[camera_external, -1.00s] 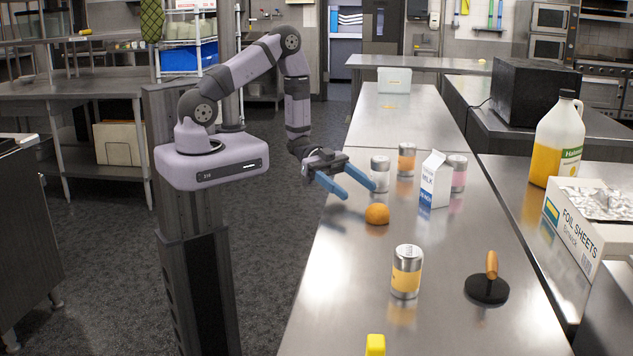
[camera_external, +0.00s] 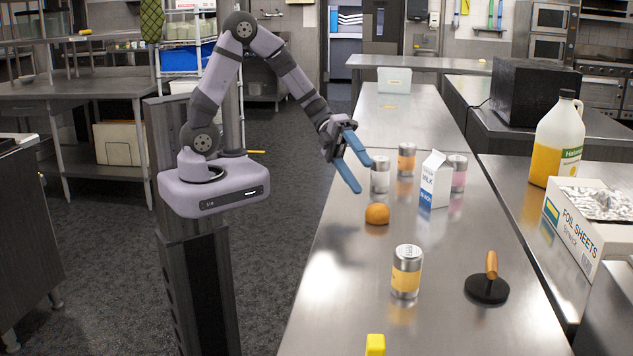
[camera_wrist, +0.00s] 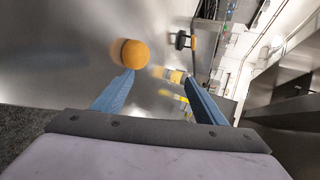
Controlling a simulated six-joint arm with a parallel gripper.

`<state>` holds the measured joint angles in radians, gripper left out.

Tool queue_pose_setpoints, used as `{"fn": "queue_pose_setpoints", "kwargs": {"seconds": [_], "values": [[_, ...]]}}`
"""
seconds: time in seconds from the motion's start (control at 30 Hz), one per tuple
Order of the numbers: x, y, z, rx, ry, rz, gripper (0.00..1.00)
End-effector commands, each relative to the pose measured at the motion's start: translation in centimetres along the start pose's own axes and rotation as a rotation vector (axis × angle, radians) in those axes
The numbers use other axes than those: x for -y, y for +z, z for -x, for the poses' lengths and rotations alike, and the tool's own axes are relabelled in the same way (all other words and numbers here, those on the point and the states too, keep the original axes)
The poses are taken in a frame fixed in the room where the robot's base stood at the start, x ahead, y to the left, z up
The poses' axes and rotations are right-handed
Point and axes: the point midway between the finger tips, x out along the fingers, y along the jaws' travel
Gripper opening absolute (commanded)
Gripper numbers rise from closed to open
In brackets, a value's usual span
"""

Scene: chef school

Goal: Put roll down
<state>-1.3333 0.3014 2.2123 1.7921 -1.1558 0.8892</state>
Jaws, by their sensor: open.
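The roll, a round orange-brown thing (camera_external: 377,214), rests on the steel table (camera_external: 330,300). It also shows in the wrist view (camera_wrist: 134,54), just beyond the tip of the left finger. My gripper (camera_external: 358,163) is open and empty, with its blue fingers apart. In the external view it hangs above the table, higher than the roll and a little to its left. The fingers also show in the wrist view (camera_wrist: 158,80), with nothing held between them.
A can with a yellow label (camera_external: 406,271) stands nearer the camera. A milk carton (camera_external: 435,180) and several cans, one silver (camera_external: 380,175), stand behind the roll. A black press with a wooden handle (camera_external: 487,289) lies at right. The table's front left is clear.

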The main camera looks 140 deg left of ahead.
Motion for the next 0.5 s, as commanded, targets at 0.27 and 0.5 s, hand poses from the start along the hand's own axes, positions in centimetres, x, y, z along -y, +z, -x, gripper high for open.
{"fn": "queue_pose_setpoints", "kwargs": {"seconds": [0.27,0.5], "values": [[0.3,0.5,-0.9,-0.017,0.154,-0.937,0.65],[1.4,0.9,-0.6,-0.041,0.239,-1.416,0.65]]}}
